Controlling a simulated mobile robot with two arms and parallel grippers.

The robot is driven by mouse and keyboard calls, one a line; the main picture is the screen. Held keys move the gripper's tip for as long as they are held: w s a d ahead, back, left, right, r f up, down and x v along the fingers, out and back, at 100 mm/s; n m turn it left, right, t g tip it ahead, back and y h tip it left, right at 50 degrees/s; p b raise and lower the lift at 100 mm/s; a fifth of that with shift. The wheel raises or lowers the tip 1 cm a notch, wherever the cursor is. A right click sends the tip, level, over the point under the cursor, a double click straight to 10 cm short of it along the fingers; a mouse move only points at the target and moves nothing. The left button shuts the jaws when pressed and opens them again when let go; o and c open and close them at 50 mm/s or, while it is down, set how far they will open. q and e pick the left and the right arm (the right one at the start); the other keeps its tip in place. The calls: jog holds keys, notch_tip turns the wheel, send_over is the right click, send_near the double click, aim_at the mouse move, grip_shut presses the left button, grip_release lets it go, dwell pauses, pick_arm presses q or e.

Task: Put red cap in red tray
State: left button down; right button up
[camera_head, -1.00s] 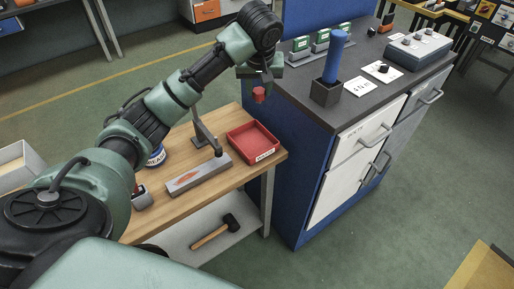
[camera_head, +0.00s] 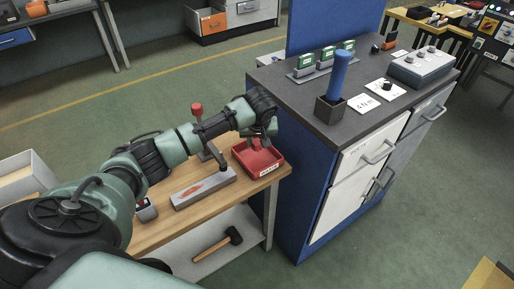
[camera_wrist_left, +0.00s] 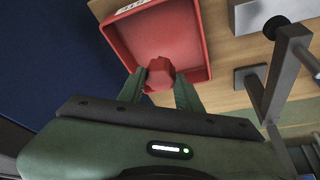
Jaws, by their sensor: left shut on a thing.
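The red tray (camera_head: 268,172) sits at the right end of the wooden bench, with a white label on its front. My left gripper (camera_head: 257,146) is down at the tray. In the left wrist view the gripper (camera_wrist_left: 160,82) is shut on the red cap (camera_wrist_left: 160,72), which shows between the fingertips. Behind it in that view is the inside of the red tray (camera_wrist_left: 203,30). I cannot tell whether the cap touches the tray floor. In the head view the cap is hard to tell from the tray. My right gripper is out of view.
A grey block with an orange mark (camera_head: 203,188) lies left of the tray. A grey post with a red top (camera_head: 197,110) stands close behind it. The dark-topped blue cabinet (camera_head: 290,180) rises right of the tray. A hammer (camera_head: 220,242) lies on the lower shelf.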

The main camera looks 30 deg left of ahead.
aim_at(257, 146)
pick_arm(q)
jog(key=shift+f, duration=2)
jog(key=shift+f, duration=0.15)
jog(key=c, duration=1)
grip_release()
jog(key=shift+o, duration=0.2)
jog(key=v, duration=1.2)
